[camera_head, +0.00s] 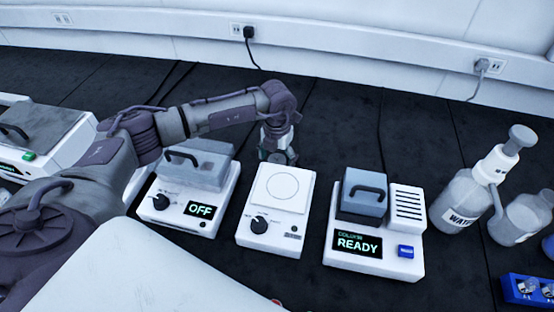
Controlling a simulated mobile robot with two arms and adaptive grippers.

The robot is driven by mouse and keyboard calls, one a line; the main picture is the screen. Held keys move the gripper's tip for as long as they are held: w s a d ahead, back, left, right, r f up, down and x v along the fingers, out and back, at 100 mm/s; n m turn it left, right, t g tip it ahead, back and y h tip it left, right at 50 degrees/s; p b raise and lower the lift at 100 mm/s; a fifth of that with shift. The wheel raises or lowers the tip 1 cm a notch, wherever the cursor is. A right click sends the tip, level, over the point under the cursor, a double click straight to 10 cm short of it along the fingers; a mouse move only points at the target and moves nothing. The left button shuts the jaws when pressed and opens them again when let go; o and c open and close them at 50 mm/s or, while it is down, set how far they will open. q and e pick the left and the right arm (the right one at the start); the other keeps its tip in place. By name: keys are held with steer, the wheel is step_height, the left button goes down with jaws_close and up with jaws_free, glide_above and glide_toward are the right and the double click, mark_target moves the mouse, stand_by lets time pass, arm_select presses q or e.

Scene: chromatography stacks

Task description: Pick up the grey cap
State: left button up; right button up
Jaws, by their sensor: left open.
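My left arm reaches in from the left, and its gripper (278,155) points down behind the white hotplate-like device (275,205) in the middle. The gripper is open, and its fingertips are small and dark against the bench. I cannot make out a separate grey cap between or under the fingers. A round grey cap-like top (521,137) sits on the white neck of the bottle labelled WATER at the right, well apart from my left gripper. My right gripper is not in view.
A device reading OFF (205,208) and a device reading READY (358,244), each with a grey handled block, flank the middle device. The WATER bottle (462,201), another bottle (521,218) and a blue rack (529,289) stand right.

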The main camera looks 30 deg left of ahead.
arm_select(q)
steer(key=c, duration=1.1)
